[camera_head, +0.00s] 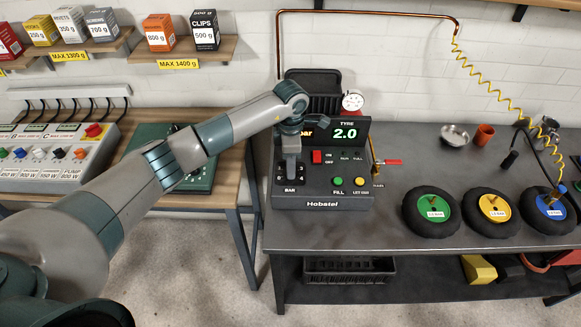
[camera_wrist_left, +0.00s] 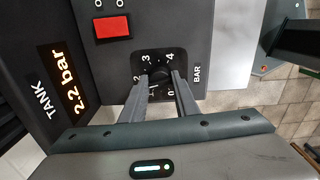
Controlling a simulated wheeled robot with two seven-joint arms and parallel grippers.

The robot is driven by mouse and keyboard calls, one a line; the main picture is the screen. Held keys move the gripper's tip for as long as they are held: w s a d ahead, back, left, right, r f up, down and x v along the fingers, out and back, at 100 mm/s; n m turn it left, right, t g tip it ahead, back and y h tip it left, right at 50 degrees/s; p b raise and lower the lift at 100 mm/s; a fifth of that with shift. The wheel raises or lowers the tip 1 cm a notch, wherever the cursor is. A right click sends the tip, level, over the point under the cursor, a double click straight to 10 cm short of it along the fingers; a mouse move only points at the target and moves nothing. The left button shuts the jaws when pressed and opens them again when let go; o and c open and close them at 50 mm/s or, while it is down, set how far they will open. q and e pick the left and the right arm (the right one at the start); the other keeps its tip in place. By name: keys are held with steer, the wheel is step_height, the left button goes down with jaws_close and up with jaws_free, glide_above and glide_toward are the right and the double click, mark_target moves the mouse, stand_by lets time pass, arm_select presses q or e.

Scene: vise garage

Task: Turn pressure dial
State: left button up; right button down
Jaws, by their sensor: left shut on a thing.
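The black pressure dial plate (camera_wrist_left: 153,55), marked with numbers up to 4, is on the front of the dark Hobstel compressor unit (camera_head: 340,192). My left gripper (camera_wrist_left: 162,82) is shut on the dial's dark knob, with one finger on each side. The knob's pointer is hidden by the fingers. In the head view, my left gripper (camera_head: 291,172) covers most of the dial above the BAR label. The tank display (camera_wrist_left: 66,90) reads 2.2 bar. The tyre display (camera_head: 345,134) reads 2.0. My right gripper is out of view.
A red switch (camera_head: 317,156), a green FILL button (camera_head: 338,181) and a yellow button (camera_head: 358,182) sit right of the dial. A round gauge (camera_head: 352,102) and a red-handled lever (camera_head: 388,162) are nearby. Several tyres (camera_head: 432,211) lie along the bench's right side.

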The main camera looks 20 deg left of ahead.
arm_select(q)
steer(key=shift+n+b, duration=1.1)
steer(key=shift+n, duration=0.7)
steer(key=o, duration=1.1)
steer(key=shift+c, duration=0.2)
